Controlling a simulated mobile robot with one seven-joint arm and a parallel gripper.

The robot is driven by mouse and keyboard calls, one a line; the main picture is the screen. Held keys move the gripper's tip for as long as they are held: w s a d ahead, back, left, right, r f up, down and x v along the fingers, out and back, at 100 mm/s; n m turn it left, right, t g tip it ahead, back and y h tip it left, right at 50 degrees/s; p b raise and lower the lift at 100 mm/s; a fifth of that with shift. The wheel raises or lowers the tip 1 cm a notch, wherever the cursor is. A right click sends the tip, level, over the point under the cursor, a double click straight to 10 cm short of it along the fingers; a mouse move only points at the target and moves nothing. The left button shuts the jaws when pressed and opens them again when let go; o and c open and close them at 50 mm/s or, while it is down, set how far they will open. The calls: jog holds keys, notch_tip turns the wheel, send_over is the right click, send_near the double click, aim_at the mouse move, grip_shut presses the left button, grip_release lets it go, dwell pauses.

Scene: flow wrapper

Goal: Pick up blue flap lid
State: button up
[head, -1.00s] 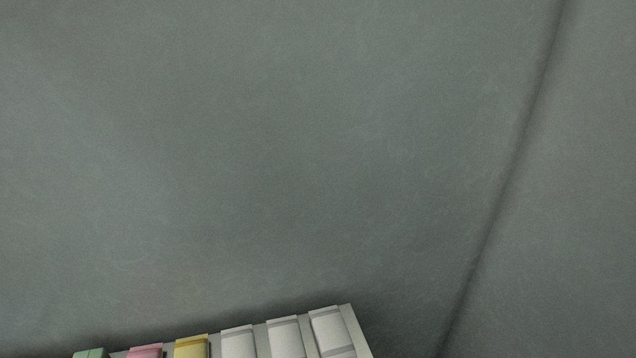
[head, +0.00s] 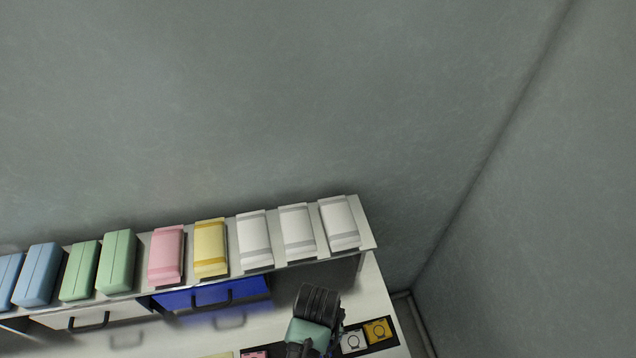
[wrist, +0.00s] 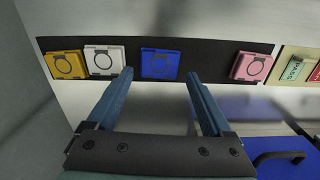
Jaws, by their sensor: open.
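The blue flap lid (wrist: 160,64) lies on the dark strip in the wrist view, between a white lid and a pink lid. My gripper (wrist: 160,78) is open and empty, its two blue fingers pointing toward the blue lid, one on each side of it in the picture. Whether the fingertips touch the strip cannot be told. In the head view my arm's end (head: 312,325) hangs over the counter and hides the blue lid.
White (wrist: 104,60), yellow (wrist: 66,64) and pink (wrist: 251,67) lids share the dark strip (wrist: 207,56). A shelf (head: 366,235) above the counter holds several coloured packs. A blue drawer front (head: 212,295) with a dark handle is below it. A wall stands at the right.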

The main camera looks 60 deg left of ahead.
jog(key=shift+f, duration=1.3)
jog(key=shift+c, duration=0.3)
jog(key=c, duration=1)
